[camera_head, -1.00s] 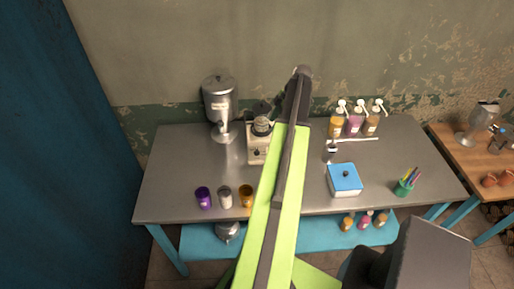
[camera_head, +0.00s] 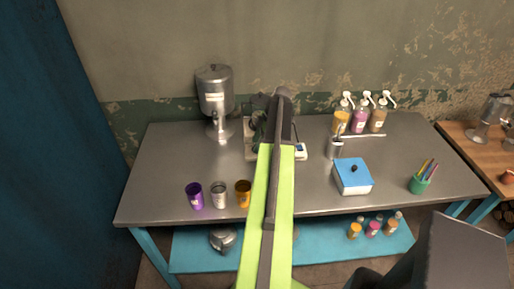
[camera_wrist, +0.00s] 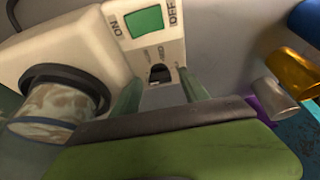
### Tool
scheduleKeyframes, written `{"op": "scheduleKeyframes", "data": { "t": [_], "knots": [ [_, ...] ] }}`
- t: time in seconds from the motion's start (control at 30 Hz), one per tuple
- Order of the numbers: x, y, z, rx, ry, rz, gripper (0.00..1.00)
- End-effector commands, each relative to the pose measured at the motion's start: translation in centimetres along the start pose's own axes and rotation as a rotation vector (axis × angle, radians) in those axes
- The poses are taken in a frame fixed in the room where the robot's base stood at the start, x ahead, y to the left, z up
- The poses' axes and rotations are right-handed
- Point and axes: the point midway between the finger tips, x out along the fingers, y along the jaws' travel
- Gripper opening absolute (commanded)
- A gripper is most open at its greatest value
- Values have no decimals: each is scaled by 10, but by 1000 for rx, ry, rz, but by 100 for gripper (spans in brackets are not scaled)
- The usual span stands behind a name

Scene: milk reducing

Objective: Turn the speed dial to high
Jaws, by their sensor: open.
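The cream machine (camera_wrist: 60,45) fills the upper left of the wrist view. Its front panel carries a green ON/OFF switch (camera_wrist: 144,20) and a small dark speed dial (camera_wrist: 160,73) with labels too small to read. My gripper (camera_wrist: 160,80) is open, with one green finger on each side of the dial in the picture. I cannot tell whether the fingers touch it or which setting it is at. In the head view my arm covers most of the machine (camera_head: 250,152), and the dial and fingertips are hidden.
Purple (camera_head: 195,196), grey (camera_head: 219,195) and orange (camera_head: 243,194) cups stand at the table's front left. A metal dispenser (camera_head: 214,95) stands behind them. A blue-lidded box (camera_head: 353,177), a green pen cup (camera_head: 420,184) and pump bottles (camera_head: 359,118) are on the right.

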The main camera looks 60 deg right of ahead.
Motion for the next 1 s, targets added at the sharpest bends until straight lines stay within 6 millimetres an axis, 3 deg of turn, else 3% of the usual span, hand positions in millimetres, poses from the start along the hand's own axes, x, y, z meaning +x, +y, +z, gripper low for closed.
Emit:
{"op": "scheduleKeyframes", "data": {
  "t": [0.13, 0.53, 1.0],
  "knots": [
    [-1, 0, -1, 0, 0, 0, 53],
    [-1, 0, -1, -1, 0, 1, 0],
    [-1, 0, -2, 73, 1, 36, 0]
  ]
}}
